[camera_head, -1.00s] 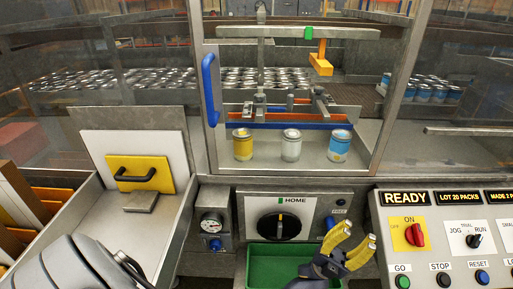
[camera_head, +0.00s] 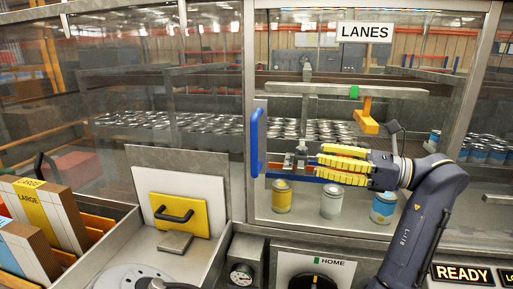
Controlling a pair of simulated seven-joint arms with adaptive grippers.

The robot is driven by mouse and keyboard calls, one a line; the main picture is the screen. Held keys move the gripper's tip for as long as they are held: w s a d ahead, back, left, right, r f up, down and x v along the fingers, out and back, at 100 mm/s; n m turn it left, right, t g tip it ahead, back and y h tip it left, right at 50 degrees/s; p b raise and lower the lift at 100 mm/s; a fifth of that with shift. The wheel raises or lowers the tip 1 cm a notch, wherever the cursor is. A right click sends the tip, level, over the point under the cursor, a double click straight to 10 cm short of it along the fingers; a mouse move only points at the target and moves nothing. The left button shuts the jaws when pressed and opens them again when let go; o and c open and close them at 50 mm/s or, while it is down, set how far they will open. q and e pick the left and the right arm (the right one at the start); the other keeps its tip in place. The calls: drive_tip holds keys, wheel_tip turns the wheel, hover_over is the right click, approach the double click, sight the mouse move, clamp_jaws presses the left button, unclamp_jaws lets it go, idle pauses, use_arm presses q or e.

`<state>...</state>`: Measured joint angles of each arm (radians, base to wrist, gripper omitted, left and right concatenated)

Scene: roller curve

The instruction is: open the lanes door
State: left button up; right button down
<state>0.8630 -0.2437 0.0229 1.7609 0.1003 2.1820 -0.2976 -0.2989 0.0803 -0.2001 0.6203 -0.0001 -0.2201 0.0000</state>
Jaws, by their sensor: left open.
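The lanes door (camera_head: 249,60) is a clear panel in a metal frame, under a LANES sign (camera_head: 366,29). It looks closed. Its upright blue handle (camera_head: 257,142) is on the left side of the door. My left gripper (camera_head: 319,163), with yellow finger pads, is in front of the door, to the right of the handle. Its fingers point left at the handle, spread apart and empty, with a visible gap to it. Behind the panel stand a yellow can (camera_head: 281,197), a white can (camera_head: 331,203) and a blue can (camera_head: 383,209). My right gripper is not in view.
A white board with a yellow plate and black handle (camera_head: 175,215) stands at left. Cartons (camera_head: 45,212) fill the far left. Below the door are a gauge (camera_head: 242,274), a HOME dial panel (camera_head: 300,266) and a READY display (camera_head: 463,274). An orange piece (camera_head: 367,122) hangs inside.

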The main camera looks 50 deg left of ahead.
use_arm(q)
drive_tip(key=a, duration=0.1)
hover_over(254, 170)
drive_tip(key=shift+w+a, duration=0.35)
drive_tip(key=shift+a, duration=0.05)
idle(0.4)
clamp_jaws()
idle(0.4)
